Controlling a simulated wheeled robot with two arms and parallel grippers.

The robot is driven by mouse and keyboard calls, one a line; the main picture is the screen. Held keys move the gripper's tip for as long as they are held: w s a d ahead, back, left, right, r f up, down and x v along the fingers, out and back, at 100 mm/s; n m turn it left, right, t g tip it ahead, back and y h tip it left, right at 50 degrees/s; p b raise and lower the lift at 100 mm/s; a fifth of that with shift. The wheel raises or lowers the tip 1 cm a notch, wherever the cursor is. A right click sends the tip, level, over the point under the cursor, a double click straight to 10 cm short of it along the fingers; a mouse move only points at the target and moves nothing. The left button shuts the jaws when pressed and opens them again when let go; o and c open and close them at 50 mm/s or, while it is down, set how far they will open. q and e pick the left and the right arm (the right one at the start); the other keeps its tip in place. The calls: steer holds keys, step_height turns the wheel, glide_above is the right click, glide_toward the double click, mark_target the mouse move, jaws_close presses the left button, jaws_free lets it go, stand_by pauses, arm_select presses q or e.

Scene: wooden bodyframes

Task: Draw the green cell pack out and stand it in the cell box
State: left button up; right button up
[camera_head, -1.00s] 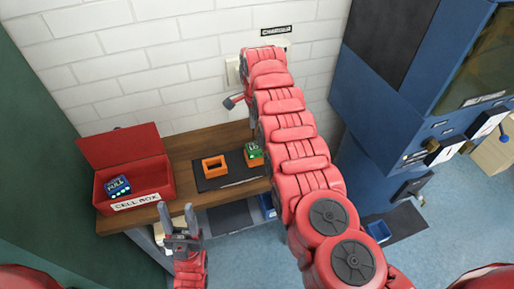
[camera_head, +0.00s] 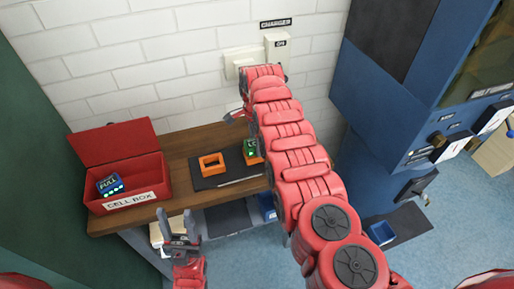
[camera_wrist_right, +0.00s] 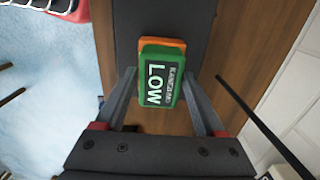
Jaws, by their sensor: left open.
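The green cell pack (camera_head: 250,149), marked LOW, stands in an orange holder on a dark mat on the bench. In the right wrist view the green cell pack (camera_wrist_right: 165,78) has the orange rim behind it. My right gripper (camera_wrist_right: 163,100) is open, one finger on each side of the pack's near end, with gaps to it. In the head view my right gripper (camera_head: 236,115) is mostly hidden by my arm. The red cell box (camera_head: 150,171) stands with its lid up at the bench's left. My left gripper (camera_head: 178,222) is open and empty in front of the bench.
A blue pack (camera_head: 110,184) marked FULL sits in the left of the cell box, with room to its right. An empty orange holder (camera_head: 212,164) stands left of the green pack. A blue cabinet (camera_head: 375,75) stands right.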

jaws_close()
steer(key=shift+r+p, duration=0.35)
steer(key=shift+r, duration=0.35)
stand_by(0.4)
steer(key=shift+r+p, duration=0.35)
steer(key=shift+r, duration=1.4)
